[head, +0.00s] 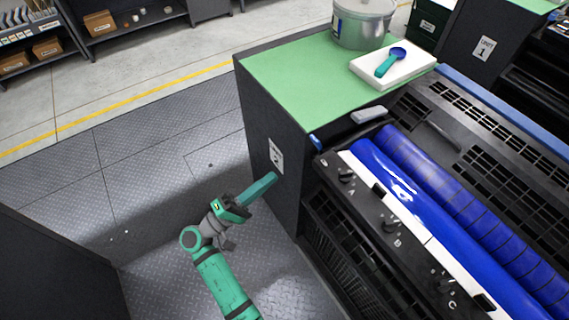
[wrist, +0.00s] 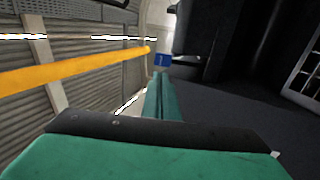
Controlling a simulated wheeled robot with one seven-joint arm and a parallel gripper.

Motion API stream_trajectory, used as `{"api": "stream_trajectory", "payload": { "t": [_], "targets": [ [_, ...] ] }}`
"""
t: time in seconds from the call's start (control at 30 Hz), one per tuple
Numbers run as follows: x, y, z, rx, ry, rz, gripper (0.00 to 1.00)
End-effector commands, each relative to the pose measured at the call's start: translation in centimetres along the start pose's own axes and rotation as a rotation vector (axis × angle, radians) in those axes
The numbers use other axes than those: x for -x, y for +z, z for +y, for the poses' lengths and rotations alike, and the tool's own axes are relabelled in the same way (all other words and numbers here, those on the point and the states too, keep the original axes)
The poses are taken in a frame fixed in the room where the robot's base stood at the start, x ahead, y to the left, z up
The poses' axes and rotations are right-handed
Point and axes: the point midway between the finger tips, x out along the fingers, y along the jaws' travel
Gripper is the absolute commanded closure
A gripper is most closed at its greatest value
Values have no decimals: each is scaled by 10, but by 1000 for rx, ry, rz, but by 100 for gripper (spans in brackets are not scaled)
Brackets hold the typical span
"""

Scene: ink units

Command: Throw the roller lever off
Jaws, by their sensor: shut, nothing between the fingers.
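A small blue-ended part (head: 316,142) sticks out at the near left corner of the ink unit, beside the knob marked A; it looks like the roller lever, but its setting is too small to tell. In the wrist view a blue square piece with a white mark (wrist: 163,60) shows just beyond the fingertips, against a dark body. My gripper (head: 272,178) is shut and empty, its green fingers together. It is left of and below the blue-ended part, close to the cabinet's dark side. The shut fingers also show in the wrist view (wrist: 160,78).
The ink unit has blue rollers (head: 420,205) and a black panel with knobs (head: 383,222). A green-topped cabinet (head: 290,75) carries a metal tin (head: 362,25) and a white slab (head: 395,70) with a teal tool (head: 390,63). Open floor (head: 130,165) lies left.

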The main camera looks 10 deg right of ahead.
Motion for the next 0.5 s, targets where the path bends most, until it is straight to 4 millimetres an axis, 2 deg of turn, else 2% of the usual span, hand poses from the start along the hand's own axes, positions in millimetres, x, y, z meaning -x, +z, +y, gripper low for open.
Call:
{"api": "stream_trajectory", "payload": {
  "t": [0.5],
  "targets": [
    [-91,1,0,-1,-1,-3,100]
  ]
}}
